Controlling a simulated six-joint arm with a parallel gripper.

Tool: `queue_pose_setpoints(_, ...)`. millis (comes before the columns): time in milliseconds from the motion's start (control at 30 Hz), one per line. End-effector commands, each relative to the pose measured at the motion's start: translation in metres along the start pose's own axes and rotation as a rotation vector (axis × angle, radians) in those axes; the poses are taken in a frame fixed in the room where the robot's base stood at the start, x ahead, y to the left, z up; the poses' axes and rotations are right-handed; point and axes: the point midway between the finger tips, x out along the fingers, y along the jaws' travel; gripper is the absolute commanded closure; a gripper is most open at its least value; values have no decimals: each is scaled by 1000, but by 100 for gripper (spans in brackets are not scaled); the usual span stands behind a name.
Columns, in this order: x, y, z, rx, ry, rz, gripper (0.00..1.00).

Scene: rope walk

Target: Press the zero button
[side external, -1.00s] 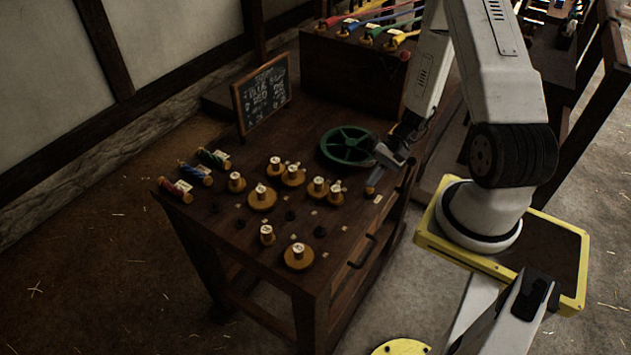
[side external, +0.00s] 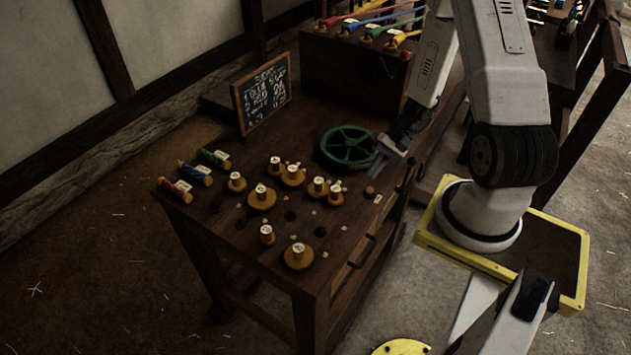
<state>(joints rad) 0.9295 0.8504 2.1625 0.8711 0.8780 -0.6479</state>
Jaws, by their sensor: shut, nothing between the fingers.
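A small round orange button (side external: 369,190) sits on the dark wooden table near its right edge, with a small pale tag (side external: 378,199) beside it. Its marking is too small to read, so I cannot confirm that it is the zero button. My gripper (side external: 376,170) is shut and empty, a little above and behind the button and apart from it. The gripper is in front of the right rim of a green spoked wheel (side external: 348,146).
Several tagged wooden pegs on round bases (side external: 262,198) stand across the table (side external: 310,107). Coloured spools (side external: 176,192) lie at its left edge. A chalkboard (side external: 262,95) stands at the back left. Coloured ropes (side external: 375,20) run from a raised box behind.

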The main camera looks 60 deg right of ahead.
Motion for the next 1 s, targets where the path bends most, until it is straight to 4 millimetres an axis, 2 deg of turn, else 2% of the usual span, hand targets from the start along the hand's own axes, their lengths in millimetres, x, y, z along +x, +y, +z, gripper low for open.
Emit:
queue_pose_setpoints(400, -16, -12, 12, -1, 0, 0, 100)
queue_pose_setpoints(1000, -16, -12, 12, 0, 0, 0, 100)
